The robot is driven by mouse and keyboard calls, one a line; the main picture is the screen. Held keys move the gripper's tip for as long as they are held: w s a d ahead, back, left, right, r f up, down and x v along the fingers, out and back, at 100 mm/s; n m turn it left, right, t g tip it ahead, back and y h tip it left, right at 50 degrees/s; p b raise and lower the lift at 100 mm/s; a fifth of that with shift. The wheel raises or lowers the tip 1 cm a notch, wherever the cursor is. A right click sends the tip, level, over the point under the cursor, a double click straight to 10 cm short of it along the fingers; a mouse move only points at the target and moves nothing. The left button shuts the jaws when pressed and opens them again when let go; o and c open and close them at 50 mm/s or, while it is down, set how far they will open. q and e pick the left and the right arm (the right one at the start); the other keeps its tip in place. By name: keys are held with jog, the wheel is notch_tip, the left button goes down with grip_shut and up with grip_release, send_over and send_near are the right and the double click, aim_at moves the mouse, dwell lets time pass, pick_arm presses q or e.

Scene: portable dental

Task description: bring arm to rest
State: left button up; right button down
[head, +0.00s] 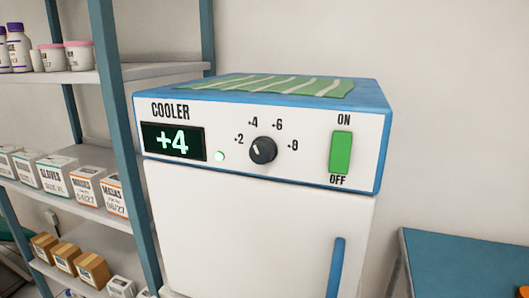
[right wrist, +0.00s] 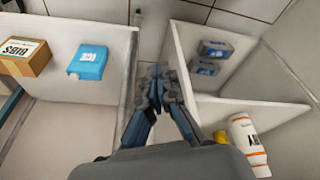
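No arm or gripper of mine shows in the head view. My right gripper (right wrist: 158,84) shows in the right wrist view, its fingertips drawn together with nothing visible between them. It points toward the edges of two white open bins, the left bin (right wrist: 75,93) and the right bin (right wrist: 240,108); whether it touches either I cannot tell. The cooler (head: 262,230) stands in the middle of the head view with its door shut. Its display (head: 173,142) reads +4, the dial (head: 263,150) points up-left near +4, and a green lamp glows.
The left bin holds a cardboard box (right wrist: 24,58) and a blue pack (right wrist: 88,62). Stocked shelves (head: 125,72) stand left of the cooler; a blue-topped surface (head: 465,262) is right.

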pick_arm(q)
jog(key=s+f+g+p, duration=0.1)
jog(key=s+f+p, duration=0.4)
jog(key=f+p, duration=0.45)
pick_arm(e)
jog(key=s+f+g, duration=0.1)
jog(key=s+f, duration=0.4)
jog(key=f, duration=0.5)
pick_arm(q)
jog(key=s+a+f+p, duration=0.1)
jog(key=s+f+p, duration=0.1)
jog(key=s, duration=0.5)
jog(key=s+a+f+g+p, duration=0.1)
jog(key=s+a+f+p, duration=0.1)
jog(key=s+p, duration=0.3)
jog(key=shift+s+f, duration=0.25)
jog(key=shift+s, duration=1)
jog(key=shift+s+a+f, duration=0.1)
jog(key=shift+s+a, duration=0.05)
jog(key=shift+s, duration=0.05)
jog(key=shift+c, duration=0.5)
pick_arm(e)
jog(key=s+d+f, duration=0.1)
jog(key=s+f, duration=0.1)
jog(key=s, duration=0.5)
jog(key=s+d+f+g, duration=0.1)
jog(key=s+d+f, duration=0.1)
jog(key=s, duration=0.6)
jog(key=shift+d, duration=0.15)
